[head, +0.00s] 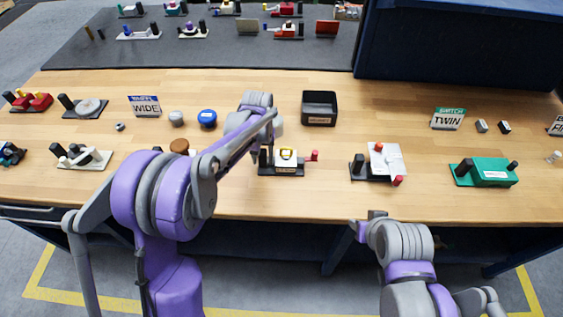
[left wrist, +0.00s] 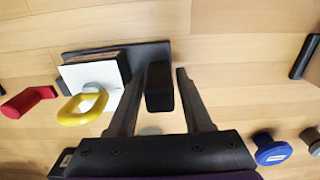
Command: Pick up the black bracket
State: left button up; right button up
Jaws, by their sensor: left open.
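My left gripper (head: 262,152) is open over the left end of a small valve assembly on the wooden table. In the left wrist view its fingers (left wrist: 160,72) stand on either side of a black upright block (left wrist: 159,90), with visible room at the right finger. This block, which may be the black bracket, stands on the assembly's black base (left wrist: 150,50). Beside it are a white plate (left wrist: 108,80), a yellow ring (left wrist: 82,110) and a red handle (left wrist: 25,102). My right gripper (head: 368,222) is low at the table's front edge; its fingers are unclear.
An empty-looking black bin (head: 319,108) stands behind the assembly. A white-topped assembly (head: 385,162) and a green one (head: 484,172) stand to the right. A blue knob (head: 207,118) and brown knob (head: 179,146) lie left. Bare table separates them.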

pick_arm(q)
jog(key=shift+f, duration=0.4)
grip_shut()
jog(key=shift+r, duration=0.1)
dwell(1.0)
